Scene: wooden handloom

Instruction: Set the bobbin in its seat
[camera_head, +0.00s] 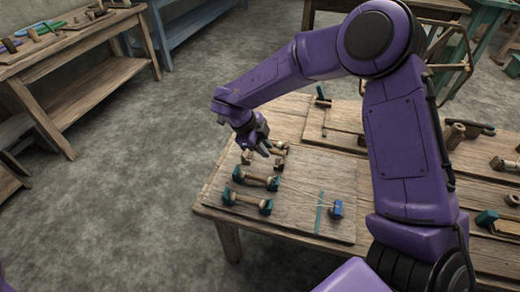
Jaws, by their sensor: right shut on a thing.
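My right gripper (262,148) reaches down from above to the far left part of a wooden board (300,222) on the table. It is shut on a small tan bobbin (279,150), which the fingers partly hide. Whether the bobbin touches a seat is too small to tell. Two spindle-like pieces with teal ends, a farther one (257,179) and a nearer one (247,201), lie on the board just in front of the gripper. My left gripper is not in view.
A blue block (336,209) stands at the board's right, with pale threads running toward it and a teal strip (319,219) beside it. Other wooden parts lie farther right on the table. Another bench (75,42) with tools stands at the back left, across open floor.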

